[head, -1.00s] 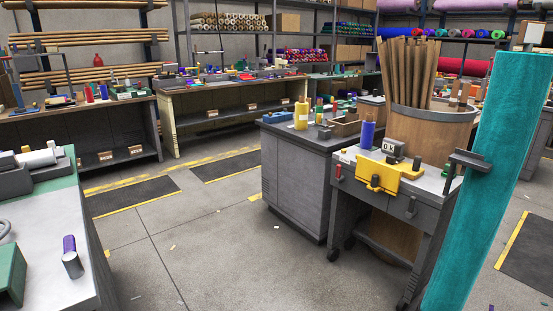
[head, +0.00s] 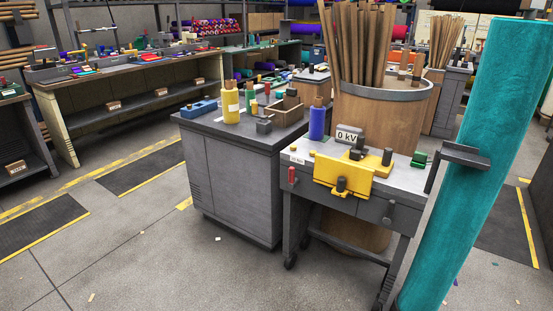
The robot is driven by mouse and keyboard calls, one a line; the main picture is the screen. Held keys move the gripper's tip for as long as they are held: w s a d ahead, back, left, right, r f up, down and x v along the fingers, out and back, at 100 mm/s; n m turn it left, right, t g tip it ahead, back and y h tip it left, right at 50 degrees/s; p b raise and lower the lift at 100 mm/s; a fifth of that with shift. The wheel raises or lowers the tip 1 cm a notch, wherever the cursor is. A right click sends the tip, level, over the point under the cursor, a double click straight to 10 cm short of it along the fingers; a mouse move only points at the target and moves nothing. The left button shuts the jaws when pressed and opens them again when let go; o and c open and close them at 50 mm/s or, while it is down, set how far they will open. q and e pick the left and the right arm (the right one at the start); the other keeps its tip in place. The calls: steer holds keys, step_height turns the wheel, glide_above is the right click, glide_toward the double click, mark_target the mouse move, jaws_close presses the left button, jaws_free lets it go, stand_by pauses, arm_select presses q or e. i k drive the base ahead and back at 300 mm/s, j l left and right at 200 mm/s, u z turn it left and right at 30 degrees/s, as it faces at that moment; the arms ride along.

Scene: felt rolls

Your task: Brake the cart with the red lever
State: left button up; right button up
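The cart (head: 381,205) stands right of centre in the head view, a grey wheeled table with a light top. A small red lever (head: 292,175) hangs at the left end of its front edge. A yellow bracket (head: 343,178) with dark knobs sits on the cart's front. A blue spool (head: 317,121) and a box reading "0 kV" (head: 349,135) stand on the top. A tall teal felt roll (head: 476,150) leans at the cart's right, by a dark grey bracket (head: 463,156). Neither of my grippers is in view.
A grey cabinet (head: 232,190) with a yellow bottle (head: 231,103) stands left of the cart. A wooden barrel (head: 388,120) of brown sticks stands behind it. Dark mats (head: 150,165) with yellow edging lie on the floor. The floor in front and to the left is open.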

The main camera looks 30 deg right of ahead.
mark_target(293, 181)
steer(key=i+z, duration=0.15)
steer(key=i, duration=0.45)
steer(key=i+j+z, duration=0.2)
steer(key=i, duration=0.4)
steer(key=i+j+z, duration=0.25)
steer(key=i+z, duration=0.15)
steer(key=i+j+z, duration=0.45)
steer(key=i, duration=0.15)
steer(key=i+j+z, duration=0.4)
steer(key=j, duration=0.2)
